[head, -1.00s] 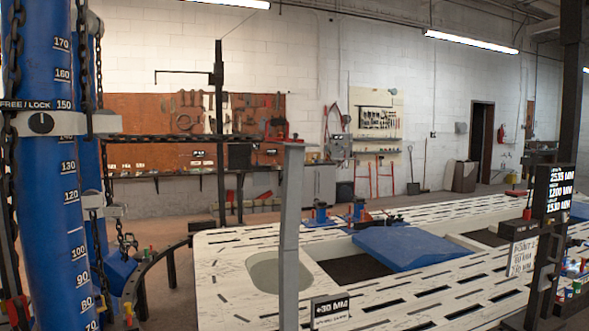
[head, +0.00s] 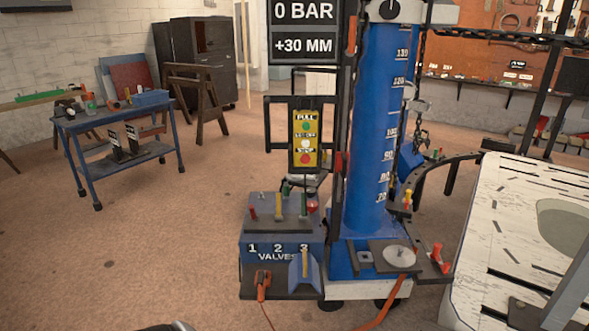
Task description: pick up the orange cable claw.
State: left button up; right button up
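An orange claw-like piece (head: 262,284) sits on the front of the blue valve box, at the left of its lower ledge. It looks like the orange cable claw, but it is small and its jaws are not clear. A thin orange cable runs down from it to the floor. The valve box (head: 283,252) is marked 1 2 3 VALVES and carries several coloured levers on top. Neither of my grippers can be made out. A dark rounded shape at the bottom edge, left of centre, is too cut off to identify.
A blue measuring tower (head: 378,130) with chains stands behind and right of the valve box. A thicker orange hose (head: 388,304) runs from its base. The white frame bench (head: 510,220) fills the right. A blue trolley (head: 115,128) stands left. The brown floor (head: 150,245) between is clear.

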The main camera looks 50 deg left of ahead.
aim_at(261, 285)
jog(key=u, duration=2)
jog(key=i+j, duration=0.3)
jog(key=u, duration=0.05)
